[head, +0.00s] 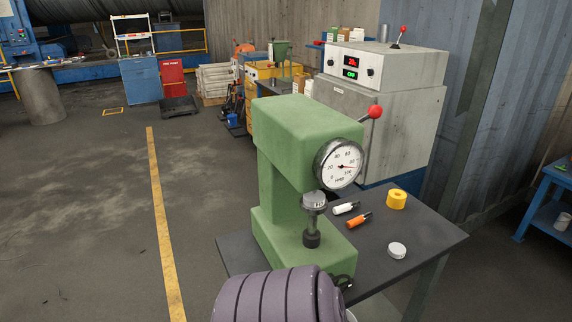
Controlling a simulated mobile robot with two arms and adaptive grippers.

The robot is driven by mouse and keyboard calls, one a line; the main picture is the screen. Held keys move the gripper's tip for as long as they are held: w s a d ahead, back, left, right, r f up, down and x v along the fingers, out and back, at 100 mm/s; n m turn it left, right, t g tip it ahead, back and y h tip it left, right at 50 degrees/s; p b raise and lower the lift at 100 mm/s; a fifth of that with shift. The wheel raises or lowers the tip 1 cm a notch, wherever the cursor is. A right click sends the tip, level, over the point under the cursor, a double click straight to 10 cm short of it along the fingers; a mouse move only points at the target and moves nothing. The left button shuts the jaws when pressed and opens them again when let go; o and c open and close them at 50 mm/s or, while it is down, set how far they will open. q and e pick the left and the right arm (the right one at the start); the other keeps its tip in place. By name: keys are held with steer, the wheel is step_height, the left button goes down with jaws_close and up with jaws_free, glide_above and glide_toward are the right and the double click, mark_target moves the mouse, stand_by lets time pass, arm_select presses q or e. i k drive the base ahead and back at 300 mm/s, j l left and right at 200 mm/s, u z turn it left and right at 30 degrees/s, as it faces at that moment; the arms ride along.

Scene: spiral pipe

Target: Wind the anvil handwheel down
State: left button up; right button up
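A green bench hardness tester (283,150) stands on a dark table, with a round dial gauge (339,164) on its head and a lever with a red knob (375,112). Below the head are a silver round piece (314,201) and a dark lower post (311,239) on the base. I cannot make out the handwheel for certain; a small dark curved part (344,282) shows at the lower front, partly hidden. A ridged purple-grey arm link of mine covers the bottom centre, in front of the base. Neither gripper shows.
On the table (440,237), right of the tester, lie a white marker (345,208), an orange marker (358,220), a yellow ring (396,199) and a white disc (397,250). A grey control cabinet (400,110) stands behind. Floor at left is open.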

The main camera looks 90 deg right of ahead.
mark_target(337, 278)
steer(key=i+z, duration=0.15)
steer(key=z, duration=0.35)
steer(key=i+z, duration=0.15)
steer(key=z, duration=0.35)
steer(key=i+j+z, duration=0.1)
steer(key=z, duration=0.4)
steer(key=i+j+z, duration=0.1)
steer(key=z, duration=0.4)
